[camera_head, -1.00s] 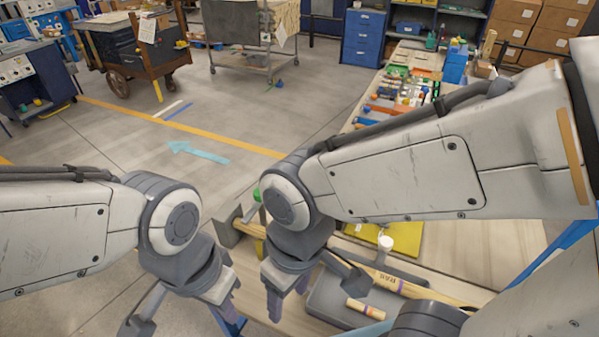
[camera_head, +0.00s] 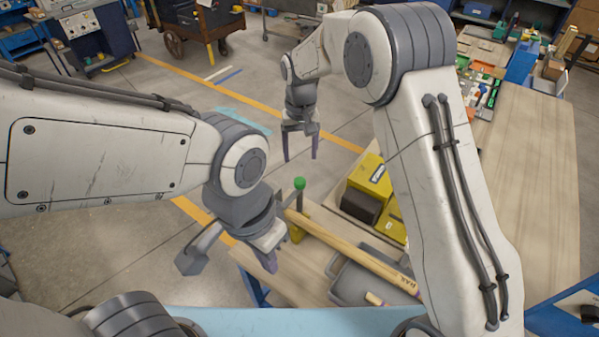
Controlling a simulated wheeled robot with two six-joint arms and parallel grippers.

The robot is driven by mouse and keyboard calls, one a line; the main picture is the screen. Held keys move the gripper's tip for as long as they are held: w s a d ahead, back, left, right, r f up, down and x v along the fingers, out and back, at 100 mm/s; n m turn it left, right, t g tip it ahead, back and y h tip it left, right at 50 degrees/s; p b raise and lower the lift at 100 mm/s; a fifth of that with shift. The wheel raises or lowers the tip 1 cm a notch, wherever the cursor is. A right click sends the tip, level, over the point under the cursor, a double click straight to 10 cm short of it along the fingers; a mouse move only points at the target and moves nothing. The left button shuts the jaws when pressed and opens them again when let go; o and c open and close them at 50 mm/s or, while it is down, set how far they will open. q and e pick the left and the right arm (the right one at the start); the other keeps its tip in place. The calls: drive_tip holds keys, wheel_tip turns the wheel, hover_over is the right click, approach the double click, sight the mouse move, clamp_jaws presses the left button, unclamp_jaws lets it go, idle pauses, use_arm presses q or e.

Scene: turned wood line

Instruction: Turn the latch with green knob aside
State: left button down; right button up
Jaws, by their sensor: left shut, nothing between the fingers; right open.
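The latch's green knob (camera_head: 299,184) stands at the top of an upright stem near the table's left corner. My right gripper (camera_head: 300,152) is open and empty, pointing down beyond the table's far edge, above and behind the knob in the picture.
A yellow case (camera_head: 374,178) with a dark block in front stands behind the rail. A grey tray (camera_head: 345,280) with a small wooden piece (camera_head: 376,299) lies in front of it. My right arm hides part of the table.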

sight(300, 180)
wheel_tip(300, 180, down, 9)
drive_tip(key=p, duration=0.3)
drive_tip(key=shift+p, duration=0.3)
drive_tip(key=shift+f, duration=0.45)
clamp_jaws()
idle(0.7)
